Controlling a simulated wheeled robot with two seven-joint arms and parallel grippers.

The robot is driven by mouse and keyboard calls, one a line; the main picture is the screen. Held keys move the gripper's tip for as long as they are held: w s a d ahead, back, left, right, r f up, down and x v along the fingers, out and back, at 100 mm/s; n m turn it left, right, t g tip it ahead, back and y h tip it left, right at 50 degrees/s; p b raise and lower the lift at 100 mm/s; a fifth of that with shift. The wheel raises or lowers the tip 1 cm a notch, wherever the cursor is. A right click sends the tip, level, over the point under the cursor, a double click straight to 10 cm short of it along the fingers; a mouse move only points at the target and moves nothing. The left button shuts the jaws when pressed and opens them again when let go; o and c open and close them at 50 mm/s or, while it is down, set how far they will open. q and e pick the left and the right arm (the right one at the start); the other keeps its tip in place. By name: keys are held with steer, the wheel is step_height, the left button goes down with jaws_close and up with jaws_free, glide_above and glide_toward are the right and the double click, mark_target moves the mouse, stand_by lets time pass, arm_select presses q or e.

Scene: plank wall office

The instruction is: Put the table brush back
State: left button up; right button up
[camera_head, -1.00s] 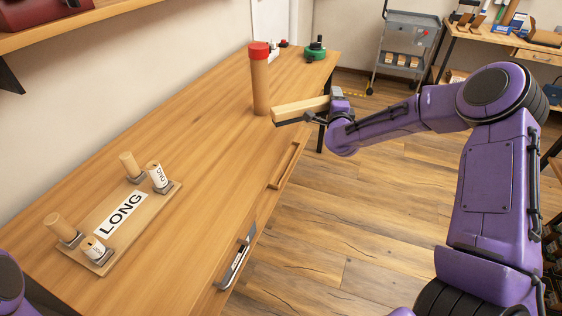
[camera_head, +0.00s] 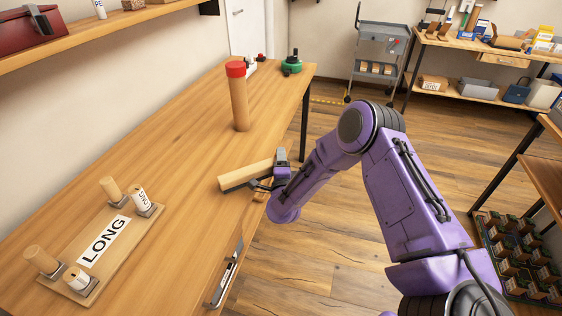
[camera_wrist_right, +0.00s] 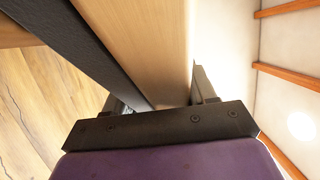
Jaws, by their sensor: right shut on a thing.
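The table brush (camera_head: 243,177) appears as a long pale wooden block with a dark underside end. My right gripper (camera_head: 274,170) is shut on its right end and holds it over the table's right edge. Its wooden body fills the middle of the right wrist view (camera_wrist_right: 150,45), between the dark fingers. Whether bristles show is unclear. A wooden board labelled LONG (camera_head: 75,268) lies on the near left of the table, with several short posts and white-labelled cylinders standing at its ends. My left gripper is out of view.
The wooden table (camera_head: 180,145) is mostly clear between the board and a tall red-capped cylinder (camera_head: 239,100). A green-based object (camera_head: 291,66) stands at the far end. A metal handle-like piece (camera_head: 225,277) is on the front edge. A shelf (camera_head: 110,22) overhangs the back.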

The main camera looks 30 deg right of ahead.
steer(key=shift+f, duration=0.15)
steer(key=o, duration=1.2)
steer(key=shift+c, duration=0.2)
